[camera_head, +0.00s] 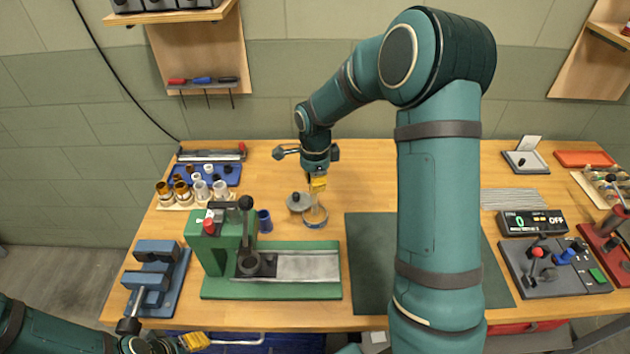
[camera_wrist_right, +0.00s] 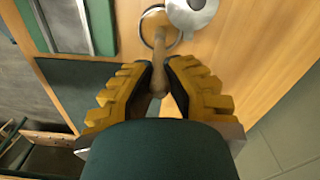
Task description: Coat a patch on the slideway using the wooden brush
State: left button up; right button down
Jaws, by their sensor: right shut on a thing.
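The slideway (camera_head: 305,266) is a grey metal strip on a green machine base at the left of the bench; its pale edge also shows in the right wrist view (camera_wrist_right: 66,26). My right gripper (camera_head: 318,185) points down at mid-bench, right of and behind the slideway. In the right wrist view it (camera_wrist_right: 160,85) is shut on the wooden brush (camera_wrist_right: 159,52), whose handle runs between the fingers. The brush's far end is over or in a round open tin (camera_head: 315,217); its bristles are hidden. My left gripper (camera_head: 194,341) is low at the left; its opening is unclear.
A grey lid with a knob (camera_head: 299,202) lies beside the tin. A dark blue cup (camera_head: 265,221) and the lever (camera_head: 247,230) stand behind the slideway. A blue vise (camera_head: 158,275) is at left. A dark green mat (camera_head: 370,265) lies bare at right.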

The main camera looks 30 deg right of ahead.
jog(key=shift+f+b, duration=0.35)
jog(key=shift+f, duration=0.2)
dwell(1.3)
jog(key=shift+r, duration=0.15)
jog(key=shift+r+p, duration=2.55)
jog(key=shift+r, duration=0.85)
